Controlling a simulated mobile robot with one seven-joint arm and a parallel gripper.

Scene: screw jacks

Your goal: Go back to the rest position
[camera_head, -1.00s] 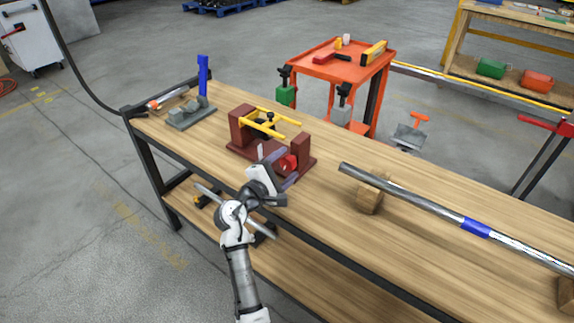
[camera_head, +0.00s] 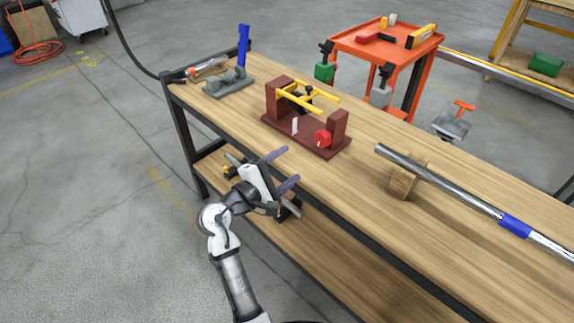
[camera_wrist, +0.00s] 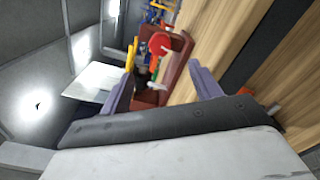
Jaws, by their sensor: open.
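My gripper (camera_head: 284,168) is open and empty, off the front edge of the wooden bench (camera_head: 340,195). Its two purple fingers are spread apart and point toward the bench; they also show in the wrist view (camera_wrist: 160,84). The screw jack fixture (camera_head: 300,142) stands on the bench beyond the fingertips, with a dark red base, two uprights, yellow bars and a red round knob (camera_head: 322,138). The red knob also shows between the fingers in the wrist view (camera_wrist: 159,44). My gripper is clear of the fixture.
A grey vise with a blue handle (camera_head: 230,82) stands at the bench's far left. A long metal pipe (camera_head: 460,192) rests on a wooden block (camera_head: 406,180) to the right. An orange cart (camera_head: 400,55) stands behind the bench.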

